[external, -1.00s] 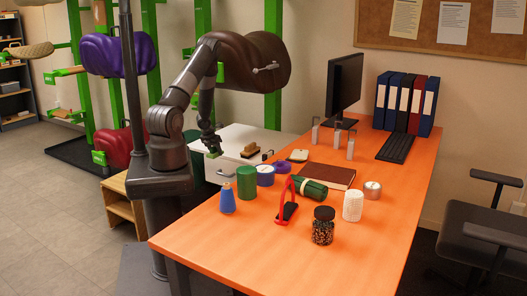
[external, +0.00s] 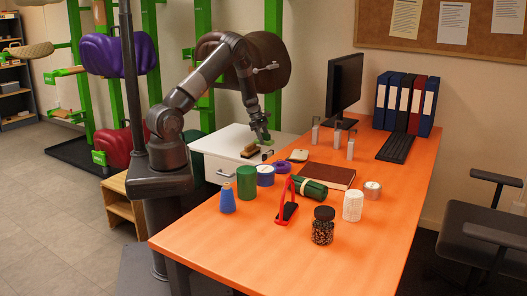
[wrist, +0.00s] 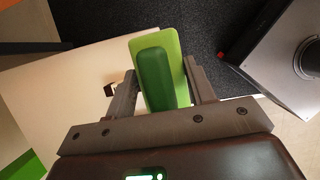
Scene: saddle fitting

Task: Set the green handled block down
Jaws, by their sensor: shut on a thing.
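The green handled block (wrist: 178,75) is a light green plate with a darker green raised handle. In the wrist view it sits between the two fingers of my gripper (wrist: 165,88), which is shut on the handle. In the external view my gripper (external: 265,139) is over the right part of the white cabinet top (external: 228,142), beyond the orange table's far left edge. Only a little green of the block shows there, and I cannot tell whether it touches anything below.
A wooden brush-like thing (external: 250,151) lies on the cabinet close to my gripper. The orange table (external: 335,225) holds a purple tape roll (external: 282,168), a green cylinder (external: 246,183), a red-framed stand (external: 288,200) and a monitor (external: 343,88). The cabinet's left part looks clear.

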